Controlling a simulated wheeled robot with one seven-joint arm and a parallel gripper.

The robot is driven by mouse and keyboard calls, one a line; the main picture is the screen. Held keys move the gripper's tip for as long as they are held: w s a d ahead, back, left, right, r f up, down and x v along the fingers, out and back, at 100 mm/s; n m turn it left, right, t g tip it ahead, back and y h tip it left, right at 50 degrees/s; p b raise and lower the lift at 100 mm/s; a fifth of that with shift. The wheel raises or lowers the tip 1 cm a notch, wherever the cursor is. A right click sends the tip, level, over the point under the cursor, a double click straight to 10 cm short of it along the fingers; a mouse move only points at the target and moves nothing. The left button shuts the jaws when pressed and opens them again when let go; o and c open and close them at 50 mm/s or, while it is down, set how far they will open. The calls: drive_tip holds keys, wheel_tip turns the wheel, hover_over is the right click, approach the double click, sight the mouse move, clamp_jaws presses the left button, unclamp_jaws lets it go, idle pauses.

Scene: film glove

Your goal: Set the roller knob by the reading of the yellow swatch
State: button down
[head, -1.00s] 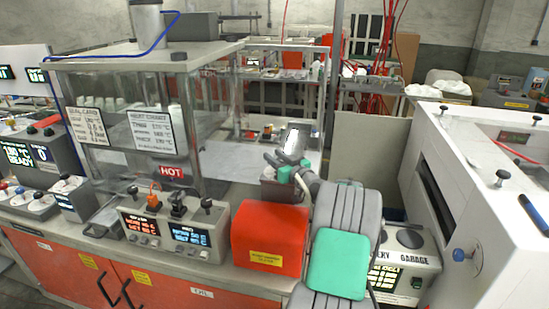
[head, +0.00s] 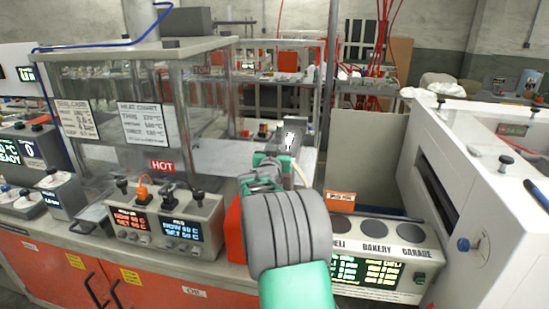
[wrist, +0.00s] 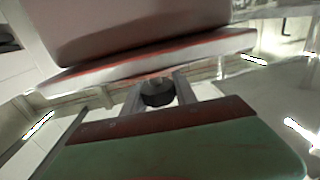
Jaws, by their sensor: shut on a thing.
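My gripper (head: 278,165) is shut on a grey handheld device (head: 297,130) with a bright white face; marks on that face are too small to read. In the wrist view my gripper's reddish pads (wrist: 157,95) lie above and below a dark round part (wrist: 157,93) between grey rails. The control box (head: 165,222) on the counter has several dark knobs and an orange one on top. Its two displays appear to show NOW 60 C and SET 60 C. I cannot tell which knob is the roller knob. No yellow swatch can be made out.
A glass enclosure (head: 190,110) with a red HOT sign stands behind the control box. A red box (head: 234,230) is partly hidden by my arm. A panel marked DELI, BAKERY, GARAGE (head: 380,250) and a white machine with a blue knob (head: 463,245) stand at right.

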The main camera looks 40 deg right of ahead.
drive_tip(key=m+g+h+b, duration=0.1)
drive_tip(key=b, duration=0.1)
drive_tip(key=m+g+h+b, duration=0.1)
drive_tip(key=g+b, duration=0.1)
drive_tip(key=shift+s+d+f+m, duration=0.1)
drive_tip(key=shift+s+f+m, duration=0.05)
drive_tip(key=shift+f+m, duration=0.2)
drive_tip(key=shift+s+d+r+m+g+h+b, duration=0.15)
drive_tip(key=shift+r+m+g+h+b, duration=0.2)
drive_tip(key=shift+g+h+b, duration=0.25)
drive_tip(key=c, duration=1)
unclamp_jaws()
drive_tip(key=b+v, duration=0.1)
drive_tip(key=v, duration=0.6)
drive_tip(key=shift+s+a+b, duration=0.15)
drive_tip(key=shift+a+b, duration=0.2)
drive_tip(key=shift+b, duration=0.05)
